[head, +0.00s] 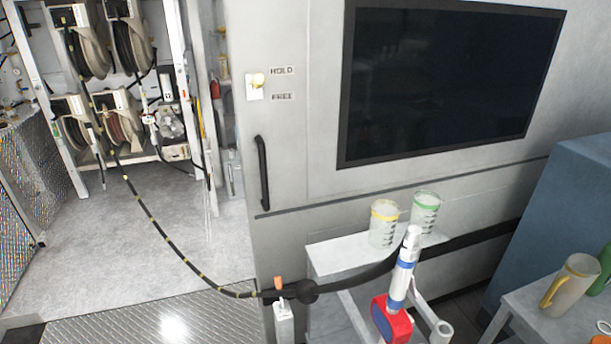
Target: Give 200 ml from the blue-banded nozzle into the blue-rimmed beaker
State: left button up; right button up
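A nozzle (398,287) with a white tip, a blue band and a red-and-blue lower body stands nearly upright at the lower middle, in front of a small white shelf. Its lower end is cut off by the picture's edge. Two clear beakers stand on the shelf behind it: a yellow-rimmed beaker (383,226) and a green-rimmed beaker (425,212). Both have dark marks on their sides; I cannot tell any contents. I see no blue-rimmed beaker. Neither of my grippers is in view.
A yellow-marked black hose (163,234) sags from the hose reels (88,50) toward a dark ball (306,291). A yellow-handled jug (572,286) stands on a table at right. Open floor lies left.

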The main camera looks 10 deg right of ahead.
aim_at(412, 288)
jog(key=z, duration=1.05)
